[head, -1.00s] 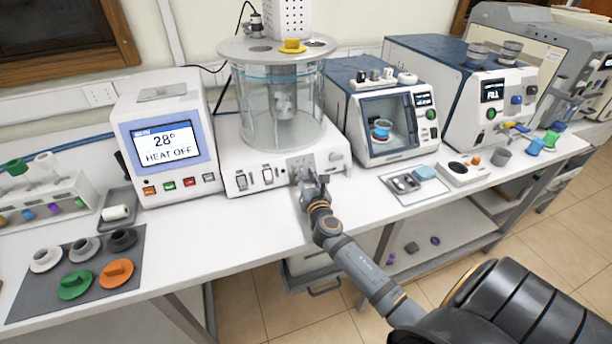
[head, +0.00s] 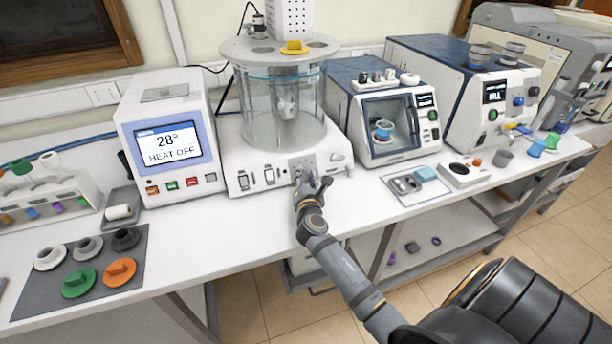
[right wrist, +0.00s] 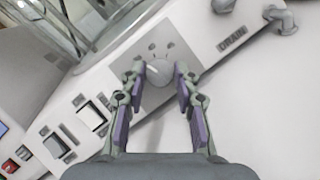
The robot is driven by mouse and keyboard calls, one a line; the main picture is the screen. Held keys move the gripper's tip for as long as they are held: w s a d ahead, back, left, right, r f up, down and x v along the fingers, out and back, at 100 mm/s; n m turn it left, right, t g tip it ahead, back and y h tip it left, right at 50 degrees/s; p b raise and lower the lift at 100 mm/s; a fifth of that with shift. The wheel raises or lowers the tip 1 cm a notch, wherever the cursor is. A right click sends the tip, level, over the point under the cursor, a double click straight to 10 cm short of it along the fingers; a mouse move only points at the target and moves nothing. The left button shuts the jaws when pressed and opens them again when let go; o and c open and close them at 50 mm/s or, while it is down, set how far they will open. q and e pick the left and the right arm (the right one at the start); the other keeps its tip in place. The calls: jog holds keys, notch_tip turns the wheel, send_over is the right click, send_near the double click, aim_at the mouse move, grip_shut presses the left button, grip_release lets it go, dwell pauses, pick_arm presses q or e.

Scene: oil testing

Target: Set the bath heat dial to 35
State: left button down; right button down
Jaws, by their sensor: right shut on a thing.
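The bath (head: 282,128) is a clear glass cylinder on a white base (head: 240,152). In the right wrist view its heat dial (right wrist: 159,72) is a round grey knob on a grey front plate (right wrist: 150,95). My right gripper (right wrist: 160,80) is shut on the dial, with one finger at each side of it. In the head view the right gripper (head: 304,182) is at the front of the bath base and hides the dial. The display unit (head: 168,145) left of the bath reads 28° and HEAT OFF. My left gripper is not in view.
Two rocker switches (head: 256,178) sit left of the plate. A drain fitting (right wrist: 280,18) is to the right. Coloured lids lie on a dark mat (head: 50,284) at the left. The white bench (head: 225,218) in front of the bath is clear.

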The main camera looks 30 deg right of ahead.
jog(key=c, duration=1)
grip_release()
jog(key=shift+s+a, duration=0.15)
jog(key=shift+s, duration=0.1)
jog(key=v, duration=1.1)
jog(key=shift+s+a, duration=0.1)
jog(key=shift+s, duration=0.1)
